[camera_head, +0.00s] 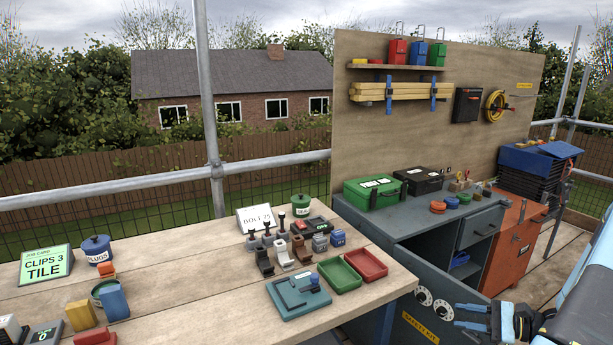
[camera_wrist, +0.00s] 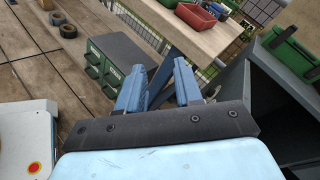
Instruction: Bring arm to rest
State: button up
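My gripper (camera_head: 458,316) is at the lower right of the head view, in front of the grey workbench. Its two blue fingers point left and stand apart with nothing between them. In the wrist view the fingers of my gripper (camera_wrist: 160,88) also show a clear gap. The gripper is close to the grey cabinet door (camera_head: 400,320) marked "SAFETY KIT"; I cannot tell whether they touch. My arm reaches in from the right edge of the head view.
A wooden table (camera_head: 180,290) holds trays, clamps and job cards. The grey workbench (camera_head: 400,230) carries a green case (camera_head: 375,193) and a black case. An orange cabinet (camera_head: 512,245) stands at right.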

jog(key=s+a+r+n+g+h, duration=0.2)
jog(key=a+r+n+g+h, duration=0.25)
jog(key=r, duration=0.45)
jog(key=s+a+r+n+g+h, duration=0.1)
jog(key=a+r+n+g+h, duration=0.1)
jog(key=a+r+n+g, duration=0.4)
jog(key=s+a+r+n+t+h, duration=0.3)
jog(key=s+a+r+t, duration=0.1)
jog(key=r, duration=0.5)
jog(key=s+a+r+n+t+h, duration=0.3)
jog(key=s+r, duration=0.4)
jog(key=r, duration=0.3)
jog(key=shift+a+t+h, duration=0.35)
jog(key=shift+t+h, duration=0.3)
jog(key=shift+h, duration=0.1)
jog(key=shift+s+r, duration=0.1)
